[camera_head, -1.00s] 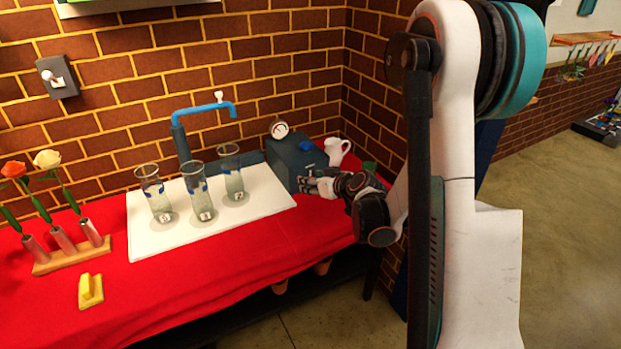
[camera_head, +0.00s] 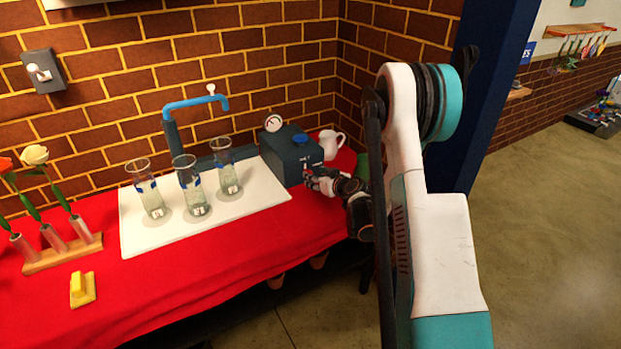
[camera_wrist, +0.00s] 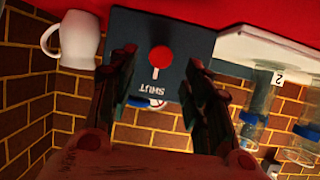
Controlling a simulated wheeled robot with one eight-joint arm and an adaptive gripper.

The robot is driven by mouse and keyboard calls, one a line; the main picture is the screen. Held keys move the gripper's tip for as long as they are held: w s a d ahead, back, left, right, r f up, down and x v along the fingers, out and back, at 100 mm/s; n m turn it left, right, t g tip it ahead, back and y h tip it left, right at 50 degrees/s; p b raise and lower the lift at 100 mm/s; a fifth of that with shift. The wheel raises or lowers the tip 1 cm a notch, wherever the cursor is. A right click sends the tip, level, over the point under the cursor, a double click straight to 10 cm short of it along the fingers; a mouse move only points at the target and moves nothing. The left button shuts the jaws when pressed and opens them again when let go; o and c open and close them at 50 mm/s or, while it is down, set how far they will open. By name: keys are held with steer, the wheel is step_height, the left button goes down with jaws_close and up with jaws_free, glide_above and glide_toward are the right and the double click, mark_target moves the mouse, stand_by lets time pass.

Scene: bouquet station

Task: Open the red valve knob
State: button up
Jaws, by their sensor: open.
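The red valve knob (camera_wrist: 161,57) shows in the wrist view on the face of a dark box (camera_wrist: 190,27), with the word SHUT beside it, upside down in this view. In the head view the dark box (camera_head: 286,161) stands at the back right of the table, with a blue knob (camera_head: 300,139) on top; the red knob is hard to make out there, behind my gripper. My gripper (camera_head: 309,179) is at the box's front. In the wrist view my gripper (camera_wrist: 160,72) is open, its fingers on either side of the knob. I cannot tell whether they touch it.
Three glass vases (camera_head: 190,184) stand on a white board (camera_head: 150,240) left of the box. A white jug (camera_head: 331,144) is right of it. A blue tap (camera_head: 195,103), a flower rack (camera_head: 62,254) and a yellow object (camera_head: 82,290) are farther left.

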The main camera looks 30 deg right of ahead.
mark_target(307, 171)
steer(key=shift+b+x, duration=0.6)
steer(key=shift+x, duration=1.95)
steer(key=c, duration=1.1)
